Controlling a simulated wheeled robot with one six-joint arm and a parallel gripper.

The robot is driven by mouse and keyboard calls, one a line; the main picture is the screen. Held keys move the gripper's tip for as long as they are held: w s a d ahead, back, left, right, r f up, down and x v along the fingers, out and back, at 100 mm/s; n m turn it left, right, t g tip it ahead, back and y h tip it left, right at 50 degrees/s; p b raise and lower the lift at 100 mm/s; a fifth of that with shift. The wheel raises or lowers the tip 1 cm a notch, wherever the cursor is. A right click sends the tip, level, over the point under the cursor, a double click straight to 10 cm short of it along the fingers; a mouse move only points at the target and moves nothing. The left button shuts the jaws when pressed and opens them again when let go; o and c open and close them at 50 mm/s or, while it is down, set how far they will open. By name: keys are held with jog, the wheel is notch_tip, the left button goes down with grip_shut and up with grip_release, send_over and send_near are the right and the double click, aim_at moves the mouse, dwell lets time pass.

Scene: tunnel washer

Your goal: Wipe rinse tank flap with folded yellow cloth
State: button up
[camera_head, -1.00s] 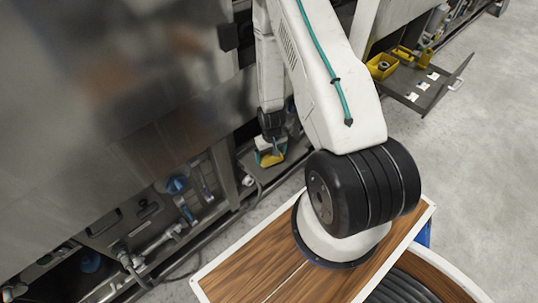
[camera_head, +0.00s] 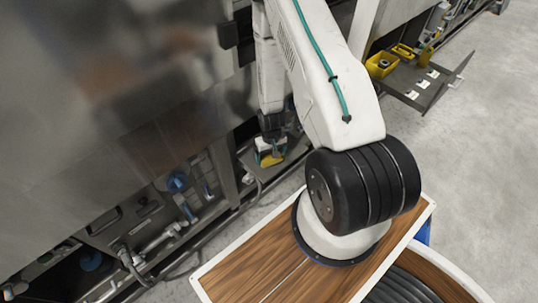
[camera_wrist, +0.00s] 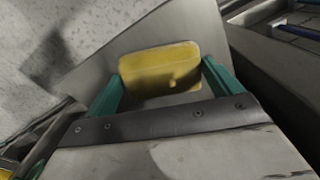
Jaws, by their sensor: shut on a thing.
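The folded yellow cloth (camera_wrist: 158,68) sits between the two green fingers of my gripper (camera_wrist: 163,82) in the wrist view. The gripper is shut on it. In the head view my gripper (camera_head: 271,150) hangs low beside the washer, with the yellow cloth (camera_head: 270,160) at its tip. A flat grey metal panel (camera_wrist: 122,46) lies behind the cloth in the wrist view; it looks like the flap. In the head view this grey panel (camera_head: 296,151) juts out from the washer's lower side, under the cloth. Whether the cloth touches it is hard to tell.
The washer's steel wall (camera_head: 110,110) fills the left of the head view, with pipes and blue valves (camera_head: 178,182) below. Another open panel (camera_head: 418,84) with yellow bins (camera_head: 381,65) stands at the upper right. Bare floor (camera_head: 480,130) lies to the right.

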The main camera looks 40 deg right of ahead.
jog(key=shift+w+d, duration=0.1)
jog(key=shift+d, duration=1.95)
jog(key=shift+f, duration=0.1)
jog(key=shift+a+f, duration=0.1)
jog(key=shift+a, duration=1.3)
jog(key=shift+s+a+f, duration=0.1)
jog(key=shift+s+a, duration=0.15)
jog(key=shift+a, duration=0.4)
jog(key=shift+c, duration=0.4)
jog(key=shift+s+a, duration=0.1)
jog(key=shift+a, duration=0.05)
jog(key=shift+c, duration=0.6)
jog(key=shift+w+r, duration=0.15)
jog(key=shift+r, duration=1.4)
jog(key=shift+w+r, duration=0.1)
jog(key=shift+r, duration=1.4)
jog(key=shift+r, duration=0.1)
